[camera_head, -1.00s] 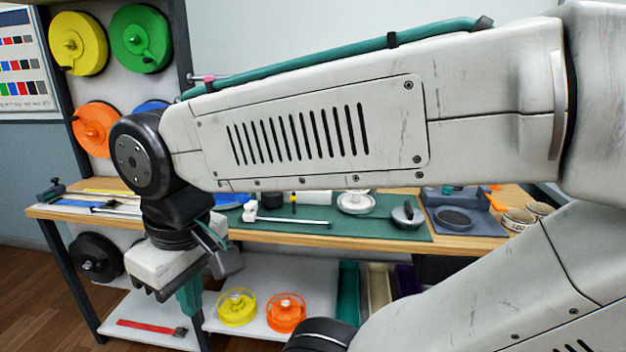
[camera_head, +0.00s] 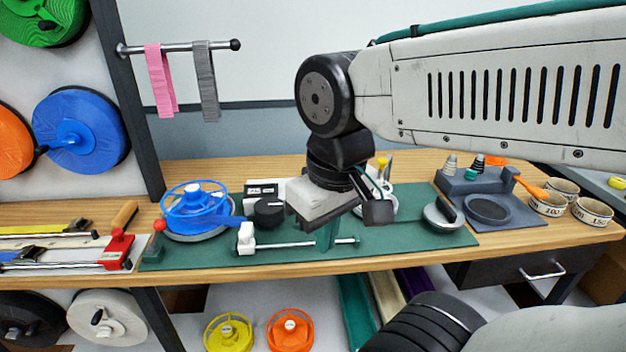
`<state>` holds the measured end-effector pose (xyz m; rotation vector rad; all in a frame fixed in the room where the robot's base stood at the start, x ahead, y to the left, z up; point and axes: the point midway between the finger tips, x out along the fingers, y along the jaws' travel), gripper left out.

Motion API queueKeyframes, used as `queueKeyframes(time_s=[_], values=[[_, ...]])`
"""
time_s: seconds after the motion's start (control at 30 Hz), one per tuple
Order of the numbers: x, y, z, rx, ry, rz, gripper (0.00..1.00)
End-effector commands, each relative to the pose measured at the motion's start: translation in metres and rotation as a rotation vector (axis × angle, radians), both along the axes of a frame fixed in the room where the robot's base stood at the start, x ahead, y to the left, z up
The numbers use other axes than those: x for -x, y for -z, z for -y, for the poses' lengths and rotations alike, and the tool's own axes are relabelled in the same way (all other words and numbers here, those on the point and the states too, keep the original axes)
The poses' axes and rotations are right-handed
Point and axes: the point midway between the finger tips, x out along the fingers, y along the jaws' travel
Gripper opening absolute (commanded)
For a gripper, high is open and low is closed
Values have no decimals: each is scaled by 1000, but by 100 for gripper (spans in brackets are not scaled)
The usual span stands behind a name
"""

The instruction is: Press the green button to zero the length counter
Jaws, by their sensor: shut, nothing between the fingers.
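A small black-and-white device (camera_head: 263,192) with a round black wheel stands on the green mat behind a metal rod; it looks like the length counter. I cannot make out a green button on it; the button may be hidden or too small to see. My gripper (camera_head: 327,242) points down over the mat, to the right of this device and in front of it. Its teal fingers are shut and empty, close to the rod; I cannot tell whether they touch it.
A blue reel (camera_head: 195,208) with blue strap stands left of the device. The metal rod (camera_head: 300,243) has a white block at its left. A round dish with a black handle (camera_head: 443,213), a grey station (camera_head: 488,205) and cups (camera_head: 592,212) stand to the right. Bare mat lies right of my gripper.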

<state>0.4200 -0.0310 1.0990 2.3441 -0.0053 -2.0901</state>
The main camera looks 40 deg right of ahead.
Motion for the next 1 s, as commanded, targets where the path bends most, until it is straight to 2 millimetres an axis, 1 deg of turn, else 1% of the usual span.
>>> queueKeyframes(time_s=[0.33,0.4,0.47,0.57,0.6,0.67,0.7,0.73,0.77,0.8,0.83,0.87,0.9,0.97,1.0], values=[[-2,0,-1,-7,8,1,0],[-9,-1,-3,-35,41,5,0],[-22,-1,-6,-81,99,13,0],[-60,-4,-13,-208,272,37,0],[-81,-5,-14,-274,367,50,0],[-116,-6,-12,-377,530,71,0],[-141,-7,-7,-448,651,87,0],[-160,-7,-1,-499,742,99,0],[-178,-6,7,-549,834,111,0],[-203,-5,19,-615,962,126,0],[-220,-3,30,-661,1059,138,0],[-237,0,43,-706,1156,150,0],[-257,3,60,-762,1280,164,0],[-282,10,88,-835,1452,185,0],[-296,15,106,-876,1554,197,0]])
